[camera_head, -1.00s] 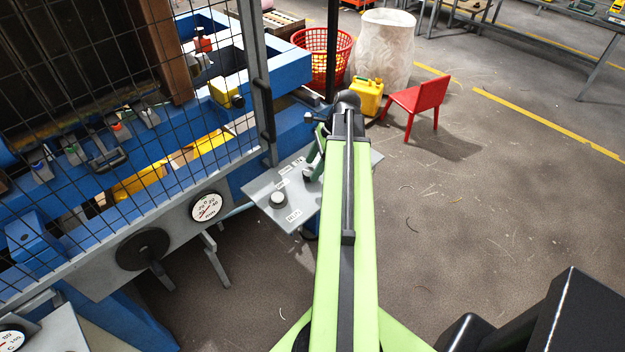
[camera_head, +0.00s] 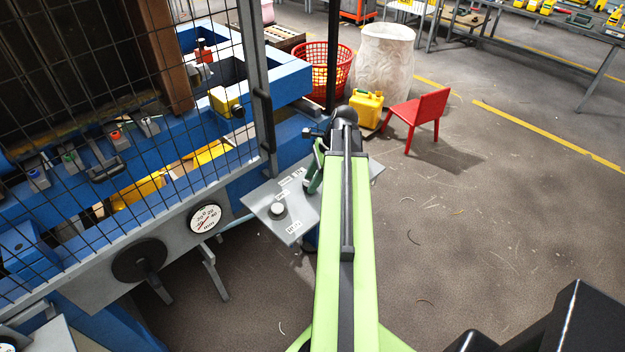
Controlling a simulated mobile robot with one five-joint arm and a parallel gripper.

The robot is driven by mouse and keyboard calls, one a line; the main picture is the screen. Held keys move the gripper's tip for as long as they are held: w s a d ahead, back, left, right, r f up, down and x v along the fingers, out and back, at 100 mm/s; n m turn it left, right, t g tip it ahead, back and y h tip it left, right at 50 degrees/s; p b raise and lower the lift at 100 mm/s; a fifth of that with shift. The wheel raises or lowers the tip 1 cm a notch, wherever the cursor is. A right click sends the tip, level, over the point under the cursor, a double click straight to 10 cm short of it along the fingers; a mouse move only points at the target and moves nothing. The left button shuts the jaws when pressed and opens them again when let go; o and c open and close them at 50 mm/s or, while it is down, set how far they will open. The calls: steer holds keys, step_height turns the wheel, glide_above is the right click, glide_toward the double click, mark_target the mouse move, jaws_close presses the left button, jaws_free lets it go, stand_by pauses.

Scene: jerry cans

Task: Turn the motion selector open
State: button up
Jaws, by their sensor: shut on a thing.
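A grey, tilted control panel (camera_head: 265,204) with small white labels stands left of the end of my arm. A round pale knob (camera_head: 278,210) with a dark base sits on its left part, clear of my gripper. My gripper (camera_head: 313,184) is at the right part of the panel, seen from behind, with a dark green part showing at its left side. It is shut on the motion selector, which my gripper and arm hide. The selector's angle cannot be seen.
A wire-mesh guard (camera_head: 130,110) and blue machine frame (camera_head: 285,80) stand at left. Beyond my arm are a red basket (camera_head: 322,50), a yellow jerry can (camera_head: 367,108), a white sack (camera_head: 385,60) and a red chair (camera_head: 418,112). The floor at right is clear.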

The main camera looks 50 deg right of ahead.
steer(key=shift+n, duration=0.3)
steer(key=n+g, duration=0.1)
steer(key=n, duration=0.2)
steer(key=shift+w+d+y, duration=0.1)
steer(key=shift+w+y, duration=0.05)
steer(key=shift+y, duration=0.15)
steer(key=shift+w+n+g, duration=0.1)
steer(key=shift+n+g, duration=0.8)
steer(key=shift+n, duration=1.2)
steer(key=o, duration=1.4)
steer(key=shift+c, duration=0.2)
